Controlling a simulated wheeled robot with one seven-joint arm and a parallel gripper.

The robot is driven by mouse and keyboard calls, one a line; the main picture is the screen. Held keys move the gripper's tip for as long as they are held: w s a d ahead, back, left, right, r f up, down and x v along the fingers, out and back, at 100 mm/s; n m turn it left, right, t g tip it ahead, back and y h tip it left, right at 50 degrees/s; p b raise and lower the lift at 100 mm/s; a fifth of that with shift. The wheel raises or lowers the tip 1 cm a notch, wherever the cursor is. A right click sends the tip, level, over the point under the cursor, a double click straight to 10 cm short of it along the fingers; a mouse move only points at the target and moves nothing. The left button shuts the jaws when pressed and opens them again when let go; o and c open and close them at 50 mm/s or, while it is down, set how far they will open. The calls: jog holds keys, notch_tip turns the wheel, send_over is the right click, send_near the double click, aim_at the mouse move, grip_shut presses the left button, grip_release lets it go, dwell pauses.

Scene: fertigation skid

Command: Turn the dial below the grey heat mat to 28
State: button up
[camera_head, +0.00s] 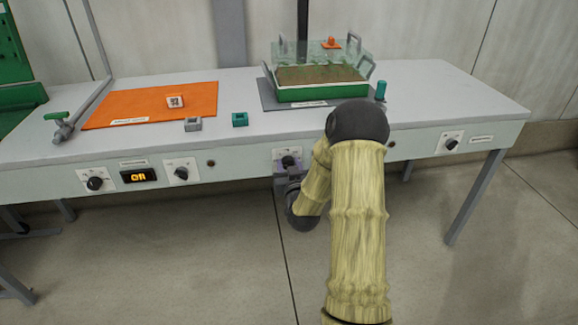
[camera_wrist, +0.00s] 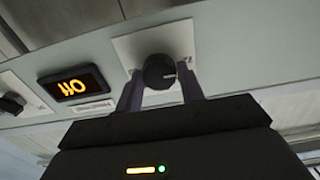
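The grey heat mat (camera_head: 270,95) lies on the bench under a green tray (camera_head: 320,93). The dial (camera_head: 289,161) below it, on the bench's front panel, is a black knob on a white plate. In the wrist view the knob (camera_wrist: 159,71) faces me, with a pale pointer mark toward its right side. Its scale numbers cannot be read. My gripper (camera_wrist: 160,85) is at the dial, one finger on each side of the knob, with what looks like a narrow gap. In the head view, my arm hides part of the panel to the dial's right.
A lit display (camera_wrist: 73,87) is beside the dial in the wrist view, upside down, apparently reading off. Another display (camera_head: 138,175) and dials (camera_head: 95,183) are at left. An orange mat (camera_head: 150,105) lies on the bench. The floor in front is clear.

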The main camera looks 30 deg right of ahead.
jog(key=c, duration=0.5)
jog(key=shift+o, duration=0.2)
